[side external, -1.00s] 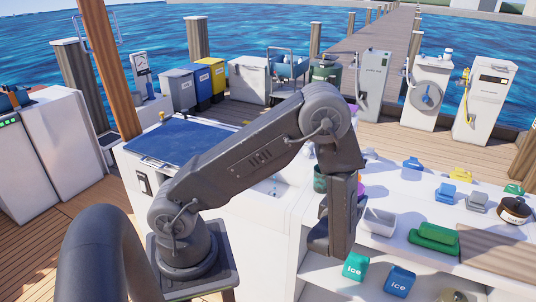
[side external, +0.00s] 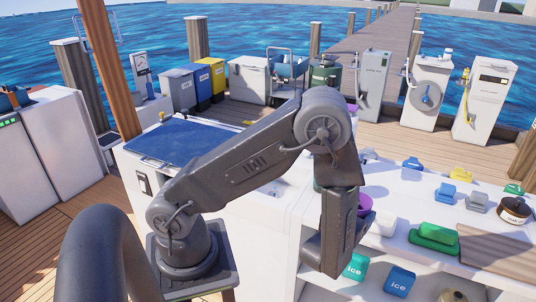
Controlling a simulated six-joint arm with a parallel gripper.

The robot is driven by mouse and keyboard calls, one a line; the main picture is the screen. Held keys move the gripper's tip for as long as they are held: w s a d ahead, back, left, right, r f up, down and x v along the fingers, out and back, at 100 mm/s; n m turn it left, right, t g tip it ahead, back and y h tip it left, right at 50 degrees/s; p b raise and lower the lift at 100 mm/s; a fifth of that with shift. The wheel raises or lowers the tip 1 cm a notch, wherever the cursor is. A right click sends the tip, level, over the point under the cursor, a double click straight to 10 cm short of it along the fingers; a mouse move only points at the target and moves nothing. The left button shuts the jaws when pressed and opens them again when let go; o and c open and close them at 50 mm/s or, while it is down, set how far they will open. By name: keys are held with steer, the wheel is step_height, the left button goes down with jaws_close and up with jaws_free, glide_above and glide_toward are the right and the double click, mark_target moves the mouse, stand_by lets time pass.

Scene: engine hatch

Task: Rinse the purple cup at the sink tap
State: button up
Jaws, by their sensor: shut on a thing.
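A purple cup (side external: 364,205) shows in part just right of my wrist, above the white counter (side external: 400,200). My gripper (side external: 342,238) is at the low end of the arm and is shut on the cup. My own wrist links hide the fingertips and most of the cup, so I cannot tell its tilt. The sink and its tap cannot be made out clearly; the arm covers much of the counter's middle.
Green (side external: 355,266) and blue (side external: 399,281) ice packs stand on the shelf below. A green box (side external: 434,237), a white tray (side external: 381,222), a brown board (side external: 497,257) and a dark jar (side external: 514,210) crowd the right side. A blue panel (side external: 185,140) lies at left.

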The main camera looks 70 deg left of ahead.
steer(key=s+d, duration=0.4)
steer(key=shift+d, duration=0.35)
steer(key=shift+s, duration=0.1)
stand_by(1.3)
steer(key=s+d+r, duration=0.3)
steer(key=r, duration=0.1)
steer(key=shift+d, duration=0.4)
stand_by(1.0)
